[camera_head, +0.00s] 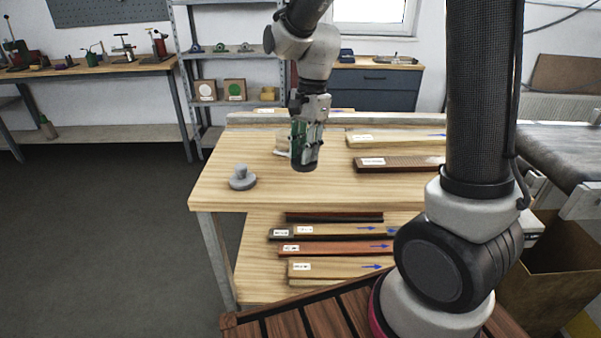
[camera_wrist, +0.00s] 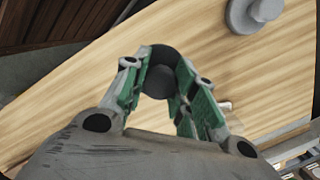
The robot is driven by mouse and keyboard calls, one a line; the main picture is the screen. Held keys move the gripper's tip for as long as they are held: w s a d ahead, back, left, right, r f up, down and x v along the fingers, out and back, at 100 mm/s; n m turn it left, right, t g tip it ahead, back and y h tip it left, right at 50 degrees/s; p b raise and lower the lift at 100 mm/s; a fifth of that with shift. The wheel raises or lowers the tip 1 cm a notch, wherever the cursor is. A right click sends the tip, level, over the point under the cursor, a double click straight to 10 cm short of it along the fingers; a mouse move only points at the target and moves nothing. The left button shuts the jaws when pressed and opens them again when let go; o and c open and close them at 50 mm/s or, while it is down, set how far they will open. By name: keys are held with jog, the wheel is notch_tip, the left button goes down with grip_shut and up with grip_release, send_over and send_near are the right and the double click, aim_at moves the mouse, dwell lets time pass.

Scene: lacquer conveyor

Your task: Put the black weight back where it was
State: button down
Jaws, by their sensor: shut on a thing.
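My gripper (camera_head: 306,150) is above the wooden table, left of the stacked planks, pointing down. It is shut on the black weight (camera_head: 304,167), whose dark base shows just below the fingertips. In the wrist view, my gripper's green-padded fingers (camera_wrist: 160,66) stand on both sides of the weight's dark round knob (camera_wrist: 160,83). Part of the black weight is hidden by the fingers. It appears to be held above the tabletop, but the exact gap cannot be told. A grey weight (camera_head: 242,178) with a knob stands upright at the table's left, apart from my gripper; it also shows in the wrist view (camera_wrist: 240,18).
A small pale object (camera_head: 281,152) lies behind my gripper, partly hidden. Labelled planks (camera_head: 395,163) lie on the table's right side. More planks (camera_head: 330,248) lie on the lower shelf. The tabletop (camera_head: 225,200) is bare around the grey weight and at the front.

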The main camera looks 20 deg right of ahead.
jog(key=shift+f, duration=2.45)
jog(key=shift+f, duration=0.15)
jog(key=c, duration=1.1)
grip_release()
jog(key=shift+c, duration=0.2)
